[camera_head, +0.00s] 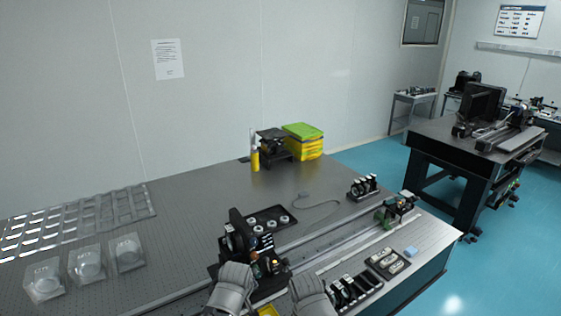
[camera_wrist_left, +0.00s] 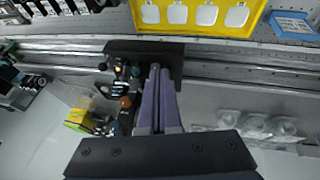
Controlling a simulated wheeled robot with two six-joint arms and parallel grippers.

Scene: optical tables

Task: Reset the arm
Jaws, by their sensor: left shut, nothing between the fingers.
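My left gripper (camera_wrist_left: 155,72) shows in the left wrist view as two long greyish-purple fingers, closed together with nothing between them. They point towards a black plate (camera_wrist_left: 118,47) on the rail, with small optical parts (camera_wrist_left: 124,95) just left of the fingers. I cannot tell how far apart they are. In the head view two grey links of my arms show at the bottom edge, near the black optical mount (camera_head: 240,243). My fingertips cannot be made out there, and my right gripper is not visible.
A metal rail (camera_head: 335,243) crosses the optical table. A black tray of round parts (camera_head: 252,219), clear boxes (camera_head: 86,264) and a holder with dark slots (camera_head: 350,290) surround the mount. The wrist view shows a yellow tray (camera_wrist_left: 256,14). The table's back middle is mostly free.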

